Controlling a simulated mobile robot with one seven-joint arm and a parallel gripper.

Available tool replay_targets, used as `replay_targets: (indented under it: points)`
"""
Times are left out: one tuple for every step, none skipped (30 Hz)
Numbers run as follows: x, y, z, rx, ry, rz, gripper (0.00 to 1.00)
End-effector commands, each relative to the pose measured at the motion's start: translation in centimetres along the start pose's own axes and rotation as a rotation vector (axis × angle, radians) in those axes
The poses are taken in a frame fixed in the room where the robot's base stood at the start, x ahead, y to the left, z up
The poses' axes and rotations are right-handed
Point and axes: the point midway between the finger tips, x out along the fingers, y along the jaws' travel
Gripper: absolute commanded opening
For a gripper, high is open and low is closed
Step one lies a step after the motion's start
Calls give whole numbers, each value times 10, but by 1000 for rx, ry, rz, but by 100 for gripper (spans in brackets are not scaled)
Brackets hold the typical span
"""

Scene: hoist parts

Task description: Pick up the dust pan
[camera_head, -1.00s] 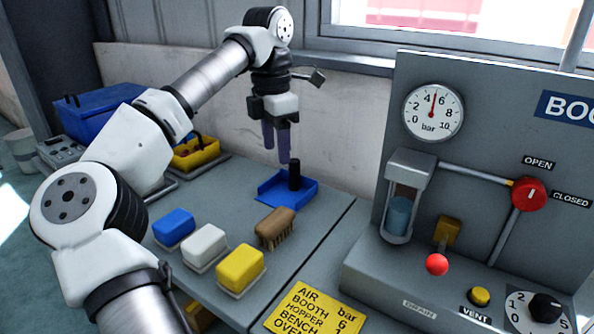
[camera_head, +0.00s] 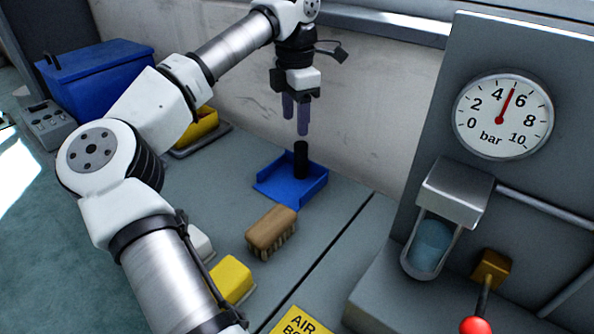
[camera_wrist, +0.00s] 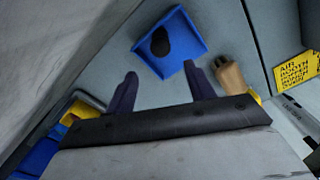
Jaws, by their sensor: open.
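The blue dust pan (camera_head: 286,191) lies on the grey bench near the wall, with its black handle (camera_head: 301,160) standing upright. My gripper (camera_head: 296,120) is above the handle, fingers pointing down, open and empty. A gap shows between the fingertips and the handle top. In the wrist view the dust pan (camera_wrist: 180,50) is beyond the two dark fingers of my gripper (camera_wrist: 165,80), and its black handle (camera_wrist: 160,42) appears end-on, not between the fingers.
A wooden brush (camera_head: 271,230) lies in front of the dust pan, with a yellow block (camera_head: 231,278) nearer. The wall stands close behind. The gauge panel (camera_head: 440,120) rises at the right. A blue box (camera_head: 95,80) and a yellow bin (camera_head: 203,125) are at the left.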

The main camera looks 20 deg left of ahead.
Motion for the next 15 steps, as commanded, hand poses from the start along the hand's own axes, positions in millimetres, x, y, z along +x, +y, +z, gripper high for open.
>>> replay_targets:
  points:
    - [10,0,0,1,1,-2,54]
    - [14,0,0,1,1,-2,54]
    - [20,0,0,0,0,-2,54]
    - [23,0,0,0,0,-2,54]
    - [25,0,0,0,0,-1,54]
    - [28,0,0,0,1,0,54]
    - [29,0,0,1,1,0,54]
    - [30,0,1,1,1,0,54]
    - [31,-1,1,1,1,0,54]
    - [33,-1,1,1,0,0,54]
    - [35,-1,2,1,0,0,54]
    - [38,-1,3,1,-1,-1,54]
    - [41,-2,4,2,-1,-2,54]
    - [45,-3,6,2,-1,-2,54]
    - [50,-4,8,2,0,-3,54]
